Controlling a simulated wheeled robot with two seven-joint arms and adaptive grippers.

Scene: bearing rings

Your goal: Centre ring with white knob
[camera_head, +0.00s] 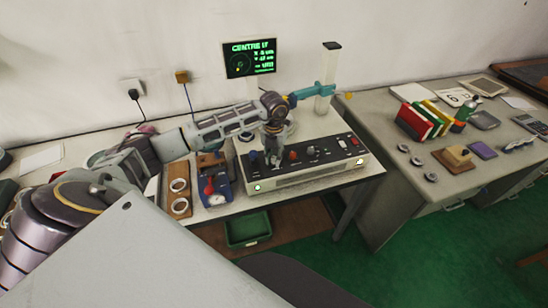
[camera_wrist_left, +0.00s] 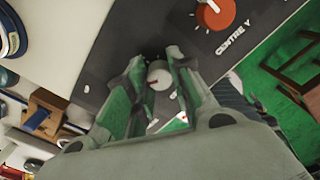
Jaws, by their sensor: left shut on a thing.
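The control panel (camera_head: 315,152) is a grey-white box with a black top carrying several knobs. My left gripper (camera_head: 274,158) reaches down onto its left part. In the left wrist view the white knob (camera_wrist_left: 158,76) lies between the two fingertips of my left gripper (camera_wrist_left: 160,72), which is shut on it. A red knob labelled CENTRE Y (camera_wrist_left: 215,14) is beside it, and an orange-red knob (camera_head: 293,155) shows in the head view. The screen (camera_head: 250,58) reads CENTRE IT, with a green circle plot and figures too small to read. My arm partly hides the ring area behind the panel.
A teal arm (camera_head: 312,92) on a pale column (camera_head: 328,75) stands behind the panel. A wooden tray with pale rings (camera_head: 179,185) and a blue-and-red device (camera_head: 215,190) stand to the left. The right bench holds books (camera_head: 425,118) and dark rings (camera_head: 416,161). A green bin (camera_head: 248,230) is below.

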